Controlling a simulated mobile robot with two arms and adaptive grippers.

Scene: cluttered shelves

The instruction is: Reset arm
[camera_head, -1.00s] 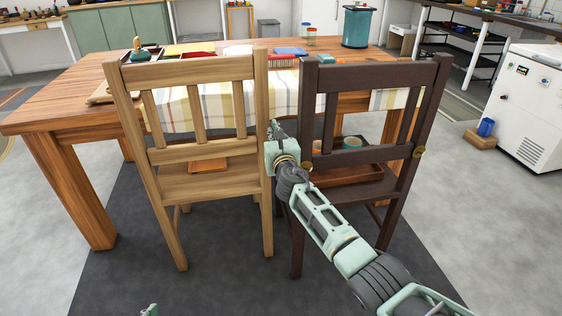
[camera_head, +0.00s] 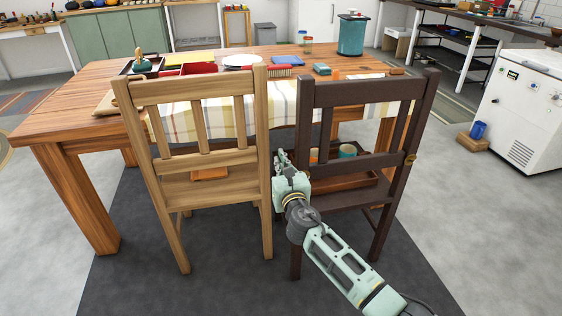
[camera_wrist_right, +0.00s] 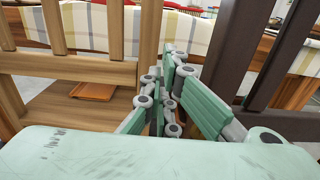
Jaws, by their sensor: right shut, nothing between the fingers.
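My right arm comes in from the lower right in the head view. Its right gripper (camera_head: 282,160) is between the light wooden chair (camera_head: 200,155) and the dark brown chair (camera_head: 345,190), at about the height of their lower back rails. In the right wrist view, the right gripper's fingers (camera_wrist_right: 172,100) are closed together with nothing between them. The light chair's back fills the left of that view and the dark chair's back the right. I cannot tell whether the gripper touches either chair. My left gripper is not in view.
A wooden table (camera_head: 85,92) with a checked cloth, trays and a white plate (camera_head: 242,60) stands behind the chairs. A tray with cups (camera_head: 347,151) sits on the dark chair's seat. A white freezer (camera_head: 525,105) stands at the right.

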